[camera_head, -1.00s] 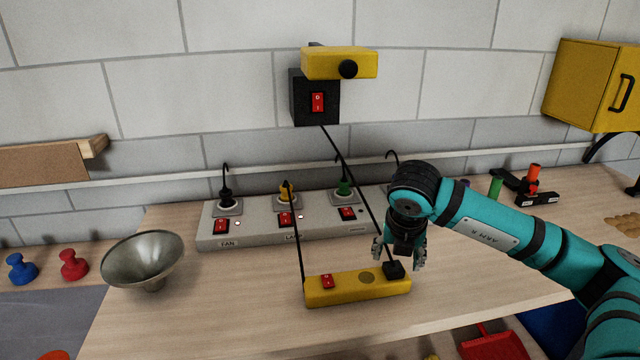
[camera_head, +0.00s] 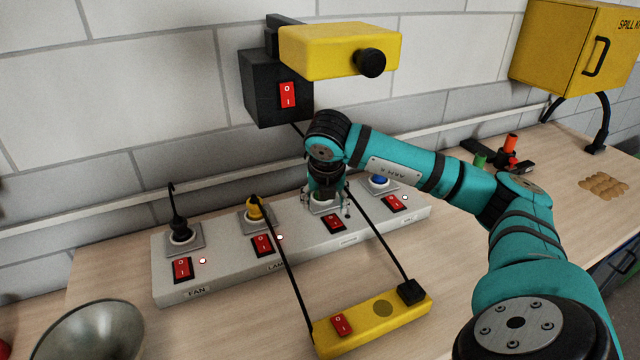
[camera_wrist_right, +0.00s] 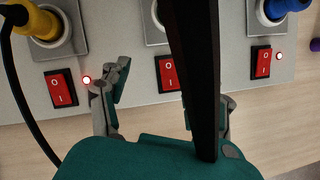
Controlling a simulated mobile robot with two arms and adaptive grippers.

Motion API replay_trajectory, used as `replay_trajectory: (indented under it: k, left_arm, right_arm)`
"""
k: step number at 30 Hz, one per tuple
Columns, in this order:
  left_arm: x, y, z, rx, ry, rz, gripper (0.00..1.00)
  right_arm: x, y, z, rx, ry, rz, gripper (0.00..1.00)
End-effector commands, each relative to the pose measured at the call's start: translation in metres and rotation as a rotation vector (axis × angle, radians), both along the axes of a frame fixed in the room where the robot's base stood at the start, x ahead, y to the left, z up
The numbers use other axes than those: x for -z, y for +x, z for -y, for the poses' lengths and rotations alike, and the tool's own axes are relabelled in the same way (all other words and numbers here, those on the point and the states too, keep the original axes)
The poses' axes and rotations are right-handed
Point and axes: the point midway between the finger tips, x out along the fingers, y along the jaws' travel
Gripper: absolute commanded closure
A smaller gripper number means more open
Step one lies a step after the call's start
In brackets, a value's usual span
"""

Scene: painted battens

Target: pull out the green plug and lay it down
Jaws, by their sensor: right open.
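The green plug (camera_head: 319,197) sits in the third socket of the grey power strip (camera_head: 225,273). It is mostly hidden by my right gripper (camera_head: 326,208), which points down just over it. In the right wrist view the open fingers (camera_wrist_right: 168,98) are apart over the strip near the third red switch (camera_wrist_right: 168,73). A thick black cable (camera_wrist_right: 195,70) crosses between the fingers and the lens there, and the green plug cannot be made out. My left gripper is not in view.
Black (camera_head: 179,229), yellow (camera_head: 255,208) and blue (camera_head: 379,181) plugs fill the other sockets. A black cable runs close by my gripper to the yellow strip (camera_head: 372,325). A yellow box (camera_head: 340,52) juts out above.

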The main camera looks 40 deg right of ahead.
Motion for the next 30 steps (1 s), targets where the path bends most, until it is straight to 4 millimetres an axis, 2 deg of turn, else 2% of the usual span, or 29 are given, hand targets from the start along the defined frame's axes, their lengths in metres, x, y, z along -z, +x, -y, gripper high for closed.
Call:
replay_trajectory:
  k: [1, 5, 13, 15, 21, 30]
  left_arm:
    - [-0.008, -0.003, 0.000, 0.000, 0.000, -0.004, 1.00]
    - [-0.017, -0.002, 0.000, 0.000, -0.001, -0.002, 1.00]
    - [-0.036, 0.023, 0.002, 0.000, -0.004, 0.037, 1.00]
    - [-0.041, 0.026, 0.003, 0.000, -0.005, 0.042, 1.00]
    - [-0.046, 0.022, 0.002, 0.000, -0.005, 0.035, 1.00]
    - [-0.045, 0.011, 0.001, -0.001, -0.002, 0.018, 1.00]
  right_arm:
    - [-0.004, 0.008, 0.007, 0.003, 0.002, 0.000, 0.38]
    - [-0.004, 0.029, 0.024, 0.004, 0.002, 0.000, 0.38]
    - [-0.002, 0.066, 0.055, 0.002, 0.003, -0.002, 0.38]
    - [0.009, 0.066, 0.056, -0.001, 0.000, -0.004, 0.38]
    - [0.025, 0.071, 0.060, -0.002, 0.000, -0.001, 0.38]
    - [0.028, 0.072, 0.060, -0.001, 0.000, 0.000, 0.38]
